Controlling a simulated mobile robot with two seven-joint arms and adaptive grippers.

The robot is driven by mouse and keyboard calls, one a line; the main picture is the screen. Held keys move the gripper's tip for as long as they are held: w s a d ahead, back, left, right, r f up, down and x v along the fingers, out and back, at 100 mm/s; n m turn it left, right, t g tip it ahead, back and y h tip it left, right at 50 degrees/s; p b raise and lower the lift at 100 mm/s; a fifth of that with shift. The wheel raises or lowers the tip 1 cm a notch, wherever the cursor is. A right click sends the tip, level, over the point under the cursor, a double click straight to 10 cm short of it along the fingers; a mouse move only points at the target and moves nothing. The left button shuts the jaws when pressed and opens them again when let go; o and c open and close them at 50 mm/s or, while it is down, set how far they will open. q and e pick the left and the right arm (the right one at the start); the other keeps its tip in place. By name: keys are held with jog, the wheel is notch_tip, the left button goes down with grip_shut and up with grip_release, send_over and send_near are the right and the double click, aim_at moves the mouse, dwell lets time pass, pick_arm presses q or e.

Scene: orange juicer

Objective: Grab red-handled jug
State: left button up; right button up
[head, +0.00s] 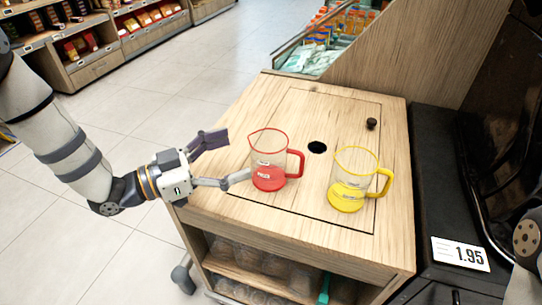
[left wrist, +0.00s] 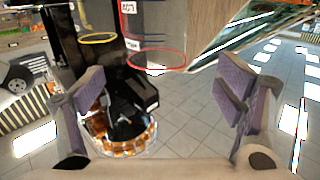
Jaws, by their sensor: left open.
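The red-handled jug (head: 269,160) stands upright on the wooden cart top, clear-walled with a red rim and base. Its handle (head: 296,163) points right, away from my left gripper. My left gripper (head: 238,156) is open just left of the jug. Its near fingertip is close to the jug's lower left side; I cannot tell whether they touch. In the left wrist view the open fingers (left wrist: 165,105) have nothing between them, and the red jug's rim (left wrist: 157,58) shows above them, picture seemingly inverted. My right gripper is not in view.
A yellow-handled jug (head: 351,180) stands right of the red one on the cart top (head: 240,190). A round hole (head: 317,147) and dark knob (head: 371,124) lie behind. A dark counter with a price tag (head: 460,253) borders the right. Open floor lies left.

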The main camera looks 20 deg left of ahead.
aim_at(269, 145)
pick_arm(q)
jog(key=x, duration=0.8)
jog(key=shift+d+f, duration=0.3)
jog(key=shift+d, duration=0.05)
jog(key=shift+a, duration=0.1)
jog(key=c, duration=1.3)
